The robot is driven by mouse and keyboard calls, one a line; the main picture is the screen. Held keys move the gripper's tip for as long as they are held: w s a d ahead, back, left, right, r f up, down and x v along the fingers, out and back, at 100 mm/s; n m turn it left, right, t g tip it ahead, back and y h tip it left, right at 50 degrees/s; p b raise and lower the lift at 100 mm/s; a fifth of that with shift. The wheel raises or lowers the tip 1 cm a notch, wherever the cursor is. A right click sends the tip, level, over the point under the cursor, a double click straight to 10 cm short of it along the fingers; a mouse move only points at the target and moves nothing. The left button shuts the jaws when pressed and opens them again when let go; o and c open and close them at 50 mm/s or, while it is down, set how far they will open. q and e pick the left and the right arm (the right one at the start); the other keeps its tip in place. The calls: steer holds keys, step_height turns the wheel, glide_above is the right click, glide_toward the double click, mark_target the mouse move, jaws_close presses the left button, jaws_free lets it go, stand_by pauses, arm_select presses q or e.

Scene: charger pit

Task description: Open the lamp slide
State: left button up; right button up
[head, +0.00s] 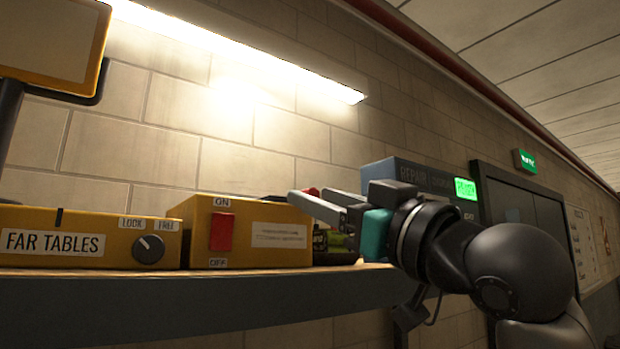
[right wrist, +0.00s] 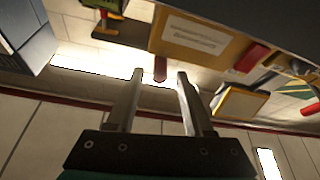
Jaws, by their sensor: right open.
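My right gripper (head: 307,193) is open at the right end of a yellow box (head: 196,236), level with its top. The box has a red switch (head: 222,232) marked ON and OFF and a pale label. A red knob (head: 312,192) shows just behind the fingertips. In the right wrist view, which is upside down, the red knob (right wrist: 160,68) appears in the gap between the open fingertips (right wrist: 160,76); contact cannot be told. No part is legibly marked as the lamp slide. My left gripper is out of view.
A FAR TABLES box (head: 90,238) with a LOCK/FREE dial stands at left on the shelf (head: 200,300). A yellow-framed screen (head: 52,40) is above it. Dark and green items (head: 338,243) lie under my right gripper. A blue REPAIR unit (head: 420,177) stands behind my arm.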

steer(key=shift+p+x, duration=0.35)
steer(key=shift+x, duration=1)
steer(key=shift+c, duration=0.3)
jaws_close()
